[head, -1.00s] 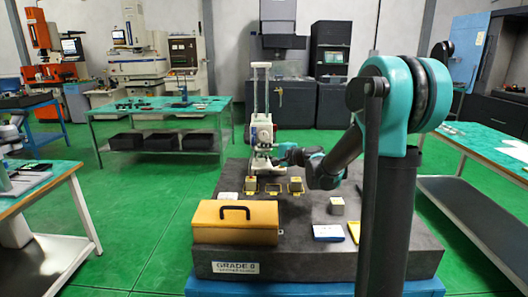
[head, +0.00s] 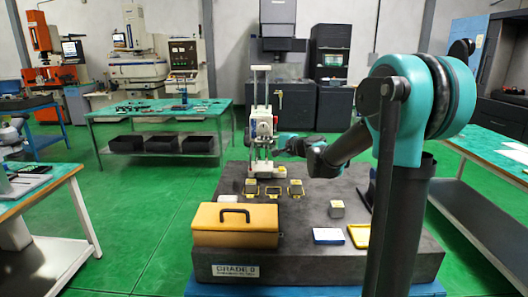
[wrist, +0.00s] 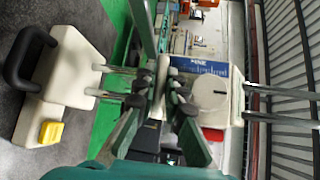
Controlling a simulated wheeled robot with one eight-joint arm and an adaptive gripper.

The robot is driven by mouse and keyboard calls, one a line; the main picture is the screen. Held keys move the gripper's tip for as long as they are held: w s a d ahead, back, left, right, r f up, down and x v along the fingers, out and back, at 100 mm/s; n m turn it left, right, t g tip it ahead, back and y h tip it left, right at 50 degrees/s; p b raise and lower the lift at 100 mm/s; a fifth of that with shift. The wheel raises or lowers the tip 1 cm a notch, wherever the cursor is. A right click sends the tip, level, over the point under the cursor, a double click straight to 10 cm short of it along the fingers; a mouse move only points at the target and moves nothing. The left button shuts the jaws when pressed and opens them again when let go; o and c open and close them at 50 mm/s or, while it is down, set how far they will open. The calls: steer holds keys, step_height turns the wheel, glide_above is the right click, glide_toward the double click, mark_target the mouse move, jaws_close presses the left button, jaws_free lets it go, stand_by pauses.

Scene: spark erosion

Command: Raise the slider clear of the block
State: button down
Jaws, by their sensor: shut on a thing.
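The white slider (head: 262,124) sits on the twin upright rods of a stand on the dark slab, above the stand's base. In the wrist view, turned sideways, the slider (wrist: 218,98) is right of my fingers and the white base with a black handle (wrist: 62,75) is left, with bare rod between. My gripper (head: 280,146) reaches the stand from the right; in the wrist view my gripper (wrist: 158,92) is shut on a pale part beside the slider. A yellow piece (wrist: 50,133) shows by the base. Which block is meant, I cannot tell.
On the dark slab (head: 310,265) are a yellow case (head: 236,235), several yellow-framed pieces (head: 273,191), a grey cube (head: 337,209), a blue-and-white card (head: 328,236) and a yellow tray (head: 358,235). Green-topped tables stand around; green floor lies between.

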steer(key=shift+r, duration=0.5)
steer(key=c, duration=1.9)
jaws_free()
steer(key=shift+s+d, duration=0.1)
steer(key=v, duration=1.1)
steer(key=shift+s+d, duration=0.25)
steer(key=shift+s, duration=0.05)
steer(key=shift+s, duration=0.1)
